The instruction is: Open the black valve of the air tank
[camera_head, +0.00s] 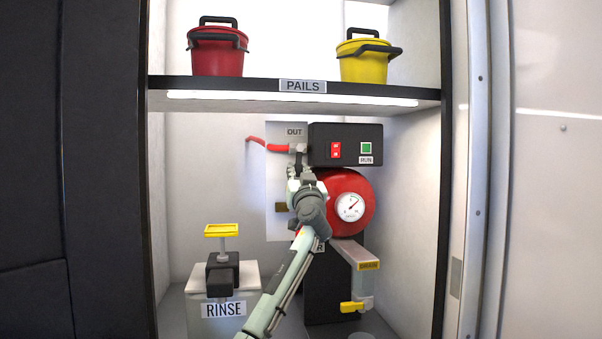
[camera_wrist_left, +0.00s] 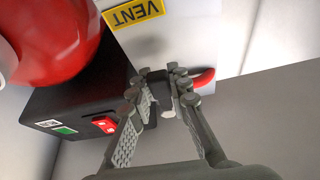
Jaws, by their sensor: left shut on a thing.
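The red air tank (camera_head: 362,192) with a round white gauge (camera_head: 350,207) stands in the cabinet, partly behind my left arm. My right gripper is not seen.
A black box (camera_head: 350,133) with a red switch and green RUN button is close right of the valve. A shelf (camera_head: 225,88) with red and yellow pails is above. A RINSE tank (camera_head: 252,275) and a DRAIN unit (camera_head: 366,281) with a yellow handle are below.

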